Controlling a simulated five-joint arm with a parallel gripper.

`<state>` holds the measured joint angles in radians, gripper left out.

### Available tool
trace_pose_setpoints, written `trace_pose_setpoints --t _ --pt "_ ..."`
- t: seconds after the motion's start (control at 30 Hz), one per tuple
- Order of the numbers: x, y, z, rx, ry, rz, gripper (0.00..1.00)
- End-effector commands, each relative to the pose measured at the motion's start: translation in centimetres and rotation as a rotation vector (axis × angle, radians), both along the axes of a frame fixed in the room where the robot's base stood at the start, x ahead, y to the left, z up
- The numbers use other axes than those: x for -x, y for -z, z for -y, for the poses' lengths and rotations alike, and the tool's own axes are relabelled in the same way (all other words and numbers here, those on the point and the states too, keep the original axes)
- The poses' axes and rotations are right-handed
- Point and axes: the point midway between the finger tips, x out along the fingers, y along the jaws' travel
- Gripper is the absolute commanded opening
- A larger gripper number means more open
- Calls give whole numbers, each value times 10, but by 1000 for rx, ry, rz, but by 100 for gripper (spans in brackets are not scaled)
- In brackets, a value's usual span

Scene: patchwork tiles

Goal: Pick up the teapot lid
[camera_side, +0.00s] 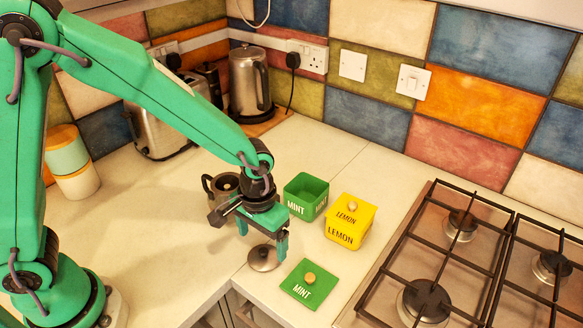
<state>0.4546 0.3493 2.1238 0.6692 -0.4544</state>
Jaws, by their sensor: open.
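The teapot lid (262,260), a round grey metal disc, lies on the counter near its front edge. My gripper (262,240) is over the lid, pointing down, with its green fingers apart and nothing seen held between them. The fingers cover part of the lid's upper side, and I cannot tell whether they touch it. The dark metal teapot (221,183) stands behind my gripper, partly hidden by it, with its top open.
An open green MINT box (306,200) and a closed yellow LEMON box (347,238) stand right of my gripper. A green MINT lid (309,284) lies right of the teapot lid. A gas hob (395,258) fills the right.

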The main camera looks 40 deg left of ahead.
Motion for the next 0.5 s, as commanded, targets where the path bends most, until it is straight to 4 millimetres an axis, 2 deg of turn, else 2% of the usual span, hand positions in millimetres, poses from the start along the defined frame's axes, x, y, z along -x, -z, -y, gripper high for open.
trace_pose_setpoints --t 0.3,0.5 --pt "0 34 -1 -1 0 -2 86" --pt "0 43 -1 0 0 0 86"
